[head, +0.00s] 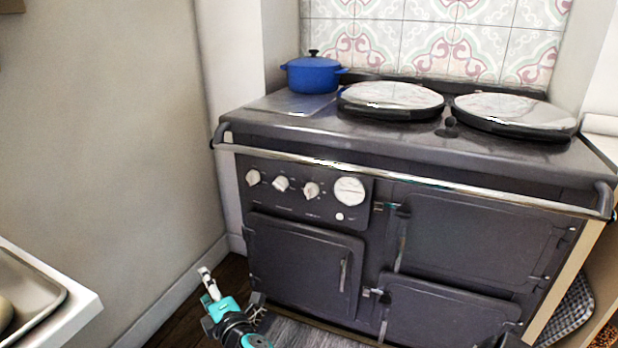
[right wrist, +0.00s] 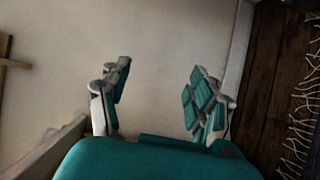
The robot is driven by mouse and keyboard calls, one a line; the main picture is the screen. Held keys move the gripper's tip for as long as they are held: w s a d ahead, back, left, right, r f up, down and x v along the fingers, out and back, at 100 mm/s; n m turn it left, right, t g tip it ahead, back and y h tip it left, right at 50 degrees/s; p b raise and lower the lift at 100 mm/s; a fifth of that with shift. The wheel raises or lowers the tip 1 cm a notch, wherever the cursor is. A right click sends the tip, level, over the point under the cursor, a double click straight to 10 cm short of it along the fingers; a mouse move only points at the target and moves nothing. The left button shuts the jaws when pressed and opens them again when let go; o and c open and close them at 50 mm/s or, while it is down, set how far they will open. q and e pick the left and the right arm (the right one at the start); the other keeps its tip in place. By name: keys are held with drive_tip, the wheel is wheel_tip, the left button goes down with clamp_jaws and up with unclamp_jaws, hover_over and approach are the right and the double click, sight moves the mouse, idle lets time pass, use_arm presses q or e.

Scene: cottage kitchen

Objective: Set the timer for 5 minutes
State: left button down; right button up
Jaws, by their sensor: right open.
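The range's control panel (head: 295,205) is on the upper left of its front. It carries three white knobs in a row: the left one (head: 253,177), the middle one (head: 281,184) and the right one (head: 311,190). Right of them is a larger round white dial (head: 349,191), which looks like the timer; its markings are too small to read. A small white button (head: 340,216) is below it. My right gripper (head: 232,288) is low in front of the range's left end, below the panel and apart from it. The right wrist view shows its fingers (right wrist: 160,95) spread and empty, facing the wall. My left gripper is not in view.
A metal rail (head: 400,176) runs along the range front above the dials. A blue pot (head: 313,74) and two round lids, left (head: 391,97) and right (head: 514,112), are on top. A white counter with a sink (head: 85,305) is at lower left. A grey rug (head: 300,332) lies before the range.

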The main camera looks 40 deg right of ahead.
drive_tip(key=w+d+r+g+h+p, duration=0.1)
drive_tip(key=d+r+g+h+p, duration=0.1)
drive_tip(key=d+h, duration=0.45)
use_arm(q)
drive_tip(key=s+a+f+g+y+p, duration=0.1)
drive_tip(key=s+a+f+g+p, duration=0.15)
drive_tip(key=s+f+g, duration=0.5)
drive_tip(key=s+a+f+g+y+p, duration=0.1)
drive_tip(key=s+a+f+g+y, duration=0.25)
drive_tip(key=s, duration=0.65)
use_arm(e)
drive_tip(key=m+g+h, duration=0.2)
drive_tip(key=g+h, duration=0.4)
drive_tip(key=h, duration=0.1)
approach(309, 195)
drive_tip(key=b+x, duration=0.3)
drive_tip(key=x, duration=0.6)
drive_tip(key=shift+w+d, duration=0.2)
drive_tip(key=shift+d, duration=0.1)
drive_tip(key=shift+w+d+r+b, duration=0.1)
drive_tip(key=shift+w+d+b, duration=0.1)
drive_tip(key=shift+d+b, duration=0.1)
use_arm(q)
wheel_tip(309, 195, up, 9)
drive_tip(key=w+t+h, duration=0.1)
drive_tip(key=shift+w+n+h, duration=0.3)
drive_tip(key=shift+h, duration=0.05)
use_arm(e)
drive_tip(key=shift+c, duration=0.3)
drive_tip(key=c, duration=1.1)
